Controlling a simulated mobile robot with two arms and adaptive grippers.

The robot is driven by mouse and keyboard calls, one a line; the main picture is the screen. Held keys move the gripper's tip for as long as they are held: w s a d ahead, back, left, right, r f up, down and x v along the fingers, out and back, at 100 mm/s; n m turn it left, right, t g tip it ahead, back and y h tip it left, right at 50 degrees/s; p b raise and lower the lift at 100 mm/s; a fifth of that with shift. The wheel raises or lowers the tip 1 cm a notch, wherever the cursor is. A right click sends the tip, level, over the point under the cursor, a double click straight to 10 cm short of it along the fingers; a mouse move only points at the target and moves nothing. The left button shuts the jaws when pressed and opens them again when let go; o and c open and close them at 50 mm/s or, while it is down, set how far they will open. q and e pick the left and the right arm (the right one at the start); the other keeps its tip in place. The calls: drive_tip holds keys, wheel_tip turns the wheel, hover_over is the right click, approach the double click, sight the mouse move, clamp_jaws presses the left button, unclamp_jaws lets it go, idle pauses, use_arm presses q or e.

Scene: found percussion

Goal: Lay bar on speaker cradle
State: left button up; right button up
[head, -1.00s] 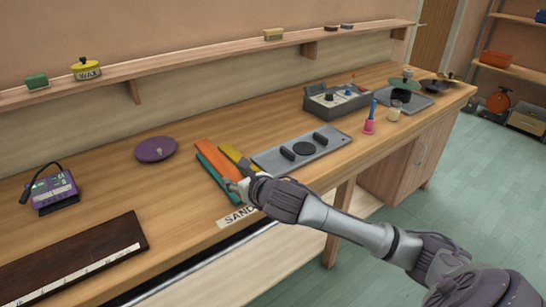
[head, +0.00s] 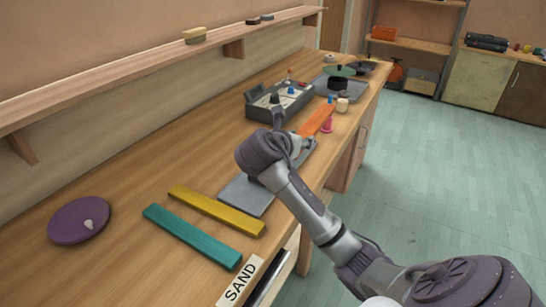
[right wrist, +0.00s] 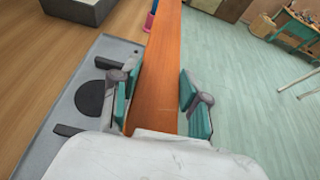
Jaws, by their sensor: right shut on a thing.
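My right gripper (head: 300,146) is shut on the orange bar (head: 318,119). In the right wrist view the bar (right wrist: 165,45) runs lengthwise away from me between the two teal-padded fingers (right wrist: 160,98). The speaker cradle (head: 247,196) is a grey plate on the bench, largely hidden by my right arm in the head view. In the right wrist view the cradle (right wrist: 115,52) shows a dark round speaker and two black supports, left of the bar. The bar appears held above the bench, not resting on the supports. My left gripper is not in view.
A yellow bar (head: 216,210) and a teal bar (head: 192,236) lie on the bench, left of the cradle. A purple disc (head: 79,220) lies further left. A grey control box (head: 265,109), a pink-and-blue bell (head: 327,126) and a cream jar (head: 342,105) stand beyond the cradle.

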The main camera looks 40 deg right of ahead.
drive_tip(key=shift+w+a+f, duration=0.1)
drive_tip(key=shift+a+f, duration=0.05)
drive_tip(key=shift+f, duration=0.05)
drive_tip(key=w+a+f, duration=0.6)
drive_tip(key=w, duration=0.1)
drive_tip(key=shift+a, duration=0.4)
drive_tip(key=shift+w+a+f, duration=0.1)
drive_tip(key=shift+w+a, duration=0.15)
drive_tip(key=shift+f, duration=0.2)
wheel_tip(320, 180, down, 3)
drive_tip(key=shift+f, duration=0.4)
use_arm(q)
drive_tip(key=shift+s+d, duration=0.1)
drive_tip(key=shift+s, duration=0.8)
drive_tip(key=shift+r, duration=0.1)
